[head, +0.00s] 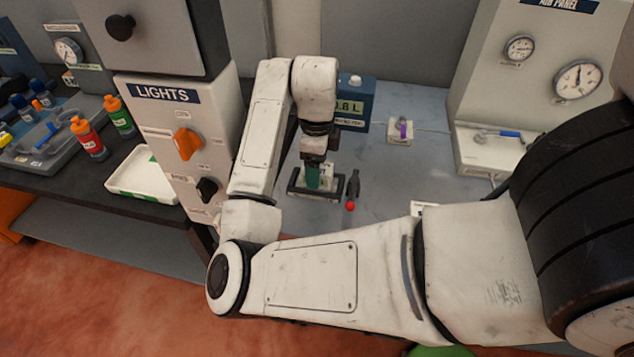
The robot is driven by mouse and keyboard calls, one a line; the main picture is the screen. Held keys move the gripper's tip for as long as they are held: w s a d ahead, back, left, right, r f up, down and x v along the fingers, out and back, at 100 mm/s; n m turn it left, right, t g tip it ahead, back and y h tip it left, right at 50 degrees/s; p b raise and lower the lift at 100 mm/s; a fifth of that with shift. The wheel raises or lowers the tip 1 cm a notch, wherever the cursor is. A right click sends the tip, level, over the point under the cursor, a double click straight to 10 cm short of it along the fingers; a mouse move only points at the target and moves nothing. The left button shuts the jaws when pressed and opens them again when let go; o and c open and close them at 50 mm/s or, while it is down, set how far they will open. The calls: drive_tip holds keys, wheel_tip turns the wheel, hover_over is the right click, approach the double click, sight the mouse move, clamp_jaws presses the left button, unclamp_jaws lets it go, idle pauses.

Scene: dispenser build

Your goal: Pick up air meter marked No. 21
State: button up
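My gripper (313,163) points down over the grey bench, at a small dark-framed holder (298,190). A green upright piece (313,178) shows right at the fingertips, with a pale part beside it. Whether the fingers are closed on it or only around it is too small to tell. I cannot read a No. 21 mark on anything, so I cannot tell whether this piece is the air meter. A dark tool-like item (354,184) with a red ball (350,206) at its end lies just right of the holder.
Behind my gripper stands a blue box with a display (353,105). A small white block with a purple part (400,131) sits farther right. The air panel (490,75) rises at right, the LIGHTS cabinet (160,125) at left. Bare bench (400,180) lies right of the holder.

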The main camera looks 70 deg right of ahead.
drive_tip(key=shift+f+b, duration=0.35)
drive_tip(key=shift+f, duration=0.55)
drive_tip(key=shift+c, duration=0.2)
drive_tip(key=shift+r, duration=0.1)
drive_tip(key=c, duration=1.4)
drive_tip(key=shift+o, duration=0.2)
drive_tip(key=shift+r, duration=0.1)
